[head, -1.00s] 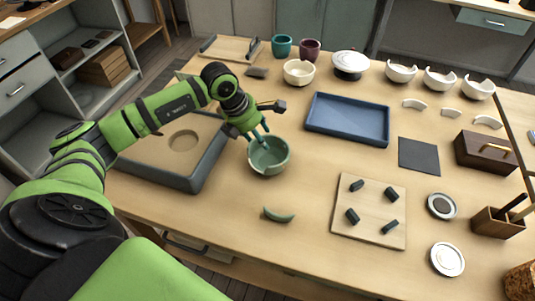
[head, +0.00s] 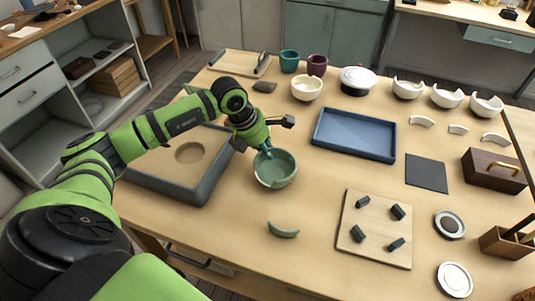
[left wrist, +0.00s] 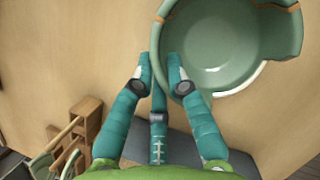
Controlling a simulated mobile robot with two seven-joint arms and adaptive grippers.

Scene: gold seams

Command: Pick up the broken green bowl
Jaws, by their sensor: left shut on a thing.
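The broken green bowl (head: 275,170) is upright near the middle of the table, with a chip out of its rim on the near side. My left gripper (head: 263,151) is at its far left rim and shut on that rim. The left wrist view shows the bowl (left wrist: 222,45) large at the top right, with the fingers (left wrist: 161,72) at its rim. I cannot tell whether the bowl is clear of the table. A curved green shard (head: 283,230) lies apart on the table, nearer the front. My right gripper is not in view.
A grey-edged box with a round recess (head: 150,180) is left of the bowl. A blue tray (head: 355,134) is behind right. A wooden board with dark pegs (head: 375,225) is at right. A cream bowl (head: 307,88) and cups stand behind. Bare table surrounds the shard.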

